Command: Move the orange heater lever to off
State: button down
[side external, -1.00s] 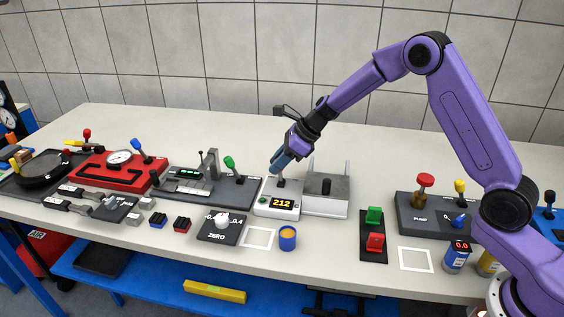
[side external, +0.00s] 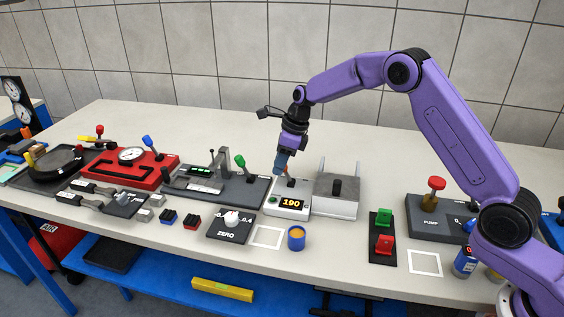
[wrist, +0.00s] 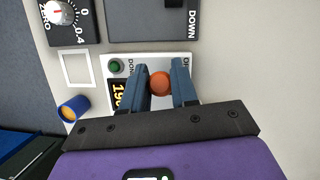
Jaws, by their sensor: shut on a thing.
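The heater unit (side external: 273,211) is a pale box with a display (side external: 291,203) reading 190 in orange. Its orange lever (side external: 289,171) is mostly hidden by my fingers in the side view. In the wrist view the lever's round orange knob (wrist: 160,83) sits between my two blue fingers. My gripper (side external: 281,164) points down over the heater unit and is shut on the lever; it also shows in the wrist view (wrist: 160,90). A label beginning with O is partly hidden near the right finger in the wrist view.
A grey block with upright prongs (side external: 337,199) stands right beside the heater unit. A dark panel with a green-handled lever (side external: 239,161) is on its left. A blue cup (side external: 296,239) and the ZERO dial (side external: 231,217) stand in front. The bench behind is clear.

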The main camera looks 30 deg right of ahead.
jog(key=shift+w+a, duration=0.15)
jog(key=shift+a, duration=0.1)
jog(key=c, duration=0.9)
grip_release()
jog(key=shift+d, duration=0.1)
jog(key=shift+d+r, duration=0.15)
jog(key=shift+r, duration=0.25)
jog(key=v, duration=1.6)
jog(key=shift+r, duration=0.3)
jog(key=shift+s, duration=0.2)
